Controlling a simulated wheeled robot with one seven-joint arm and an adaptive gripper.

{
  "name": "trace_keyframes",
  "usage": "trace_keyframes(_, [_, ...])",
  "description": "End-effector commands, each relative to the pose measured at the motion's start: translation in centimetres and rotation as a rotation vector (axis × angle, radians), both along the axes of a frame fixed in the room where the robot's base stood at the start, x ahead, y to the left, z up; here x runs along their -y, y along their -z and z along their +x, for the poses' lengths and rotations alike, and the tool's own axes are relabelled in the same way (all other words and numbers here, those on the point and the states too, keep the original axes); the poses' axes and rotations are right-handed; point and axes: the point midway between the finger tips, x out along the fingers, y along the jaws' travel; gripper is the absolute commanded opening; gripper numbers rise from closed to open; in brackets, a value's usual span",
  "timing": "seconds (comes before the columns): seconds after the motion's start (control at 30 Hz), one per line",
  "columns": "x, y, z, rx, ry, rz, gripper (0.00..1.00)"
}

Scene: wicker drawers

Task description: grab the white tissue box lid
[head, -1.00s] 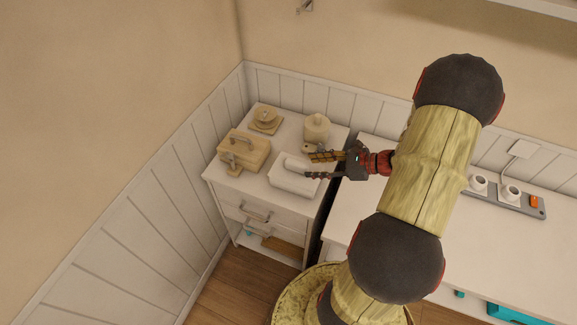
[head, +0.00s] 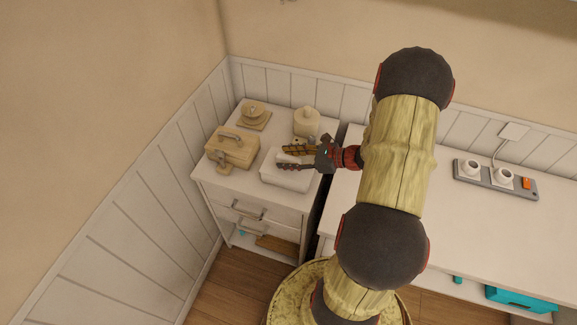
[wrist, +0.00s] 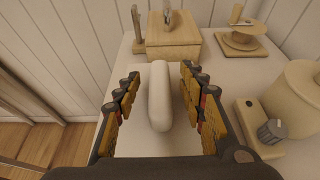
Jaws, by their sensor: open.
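The white tissue box (head: 288,181) sits on the white cabinet top near its front right corner. Its lid has a raised white bar handle (wrist: 159,97), seen lengthwise in the wrist view. My gripper (head: 281,158) is open over the box in the head view. In the wrist view my gripper (wrist: 161,75) has one finger on each side of the handle, with visible gaps on both sides. The fingers partly hide the lid in the head view. The handle is not gripped.
A wooden box with a handle (head: 232,150) stands to the left on the cabinet (head: 215,178). A round wooden stand (head: 253,115) is behind it. A lidded jar (head: 306,123) stands close behind my gripper. A wall is on the left; a white desk (head: 440,215) is on the right.

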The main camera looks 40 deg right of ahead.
Motion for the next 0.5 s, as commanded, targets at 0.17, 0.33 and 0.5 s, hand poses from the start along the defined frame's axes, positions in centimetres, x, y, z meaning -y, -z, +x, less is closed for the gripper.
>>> trace_keyframes(0.17, [0.02, -0.07, -0.01, 0.000, 0.000, 0.000, 0.39])
trace_keyframes(0.33, [0.02, -0.07, -0.03, 0.000, 0.000, 0.000, 0.30])
trace_keyframes(0.5, [0.02, -0.07, -0.03, 0.000, 0.000, 0.000, 0.20])
